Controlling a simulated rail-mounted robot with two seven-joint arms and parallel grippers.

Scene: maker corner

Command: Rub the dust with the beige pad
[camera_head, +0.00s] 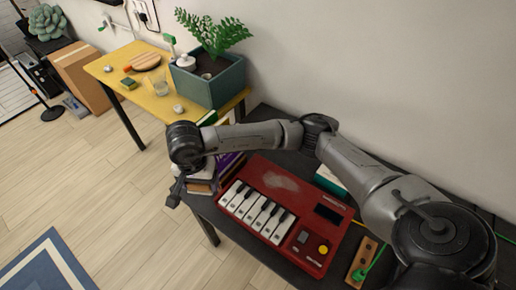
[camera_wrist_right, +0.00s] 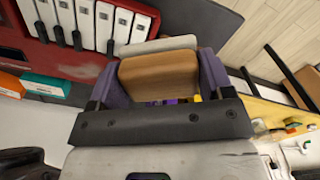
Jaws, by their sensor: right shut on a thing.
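A red keyboard (camera_head: 285,212) with white and black keys lies on a dark table. A pale grey patch of dust (camera_head: 283,180) shows on its top panel behind the keys. My right gripper (camera_head: 176,190) is left of the keyboard, by the table's left end, apart from the dust. In the right wrist view its purple fingers are shut on the beige pad (camera_wrist_right: 158,76), a tan block with a pale layer beyond it. The keyboard's keys also show in the wrist view (camera_wrist_right: 95,22). My left gripper is out of view.
Books (camera_head: 203,186) are stacked close to the right gripper. A teal box (camera_head: 329,180) lies behind the keyboard, and a wooden strip (camera_head: 361,262) lies to its right. A yellow table (camera_head: 140,95) holds a planter (camera_head: 215,84), a sponge (camera_head: 129,83) and a glass (camera_head: 160,87).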

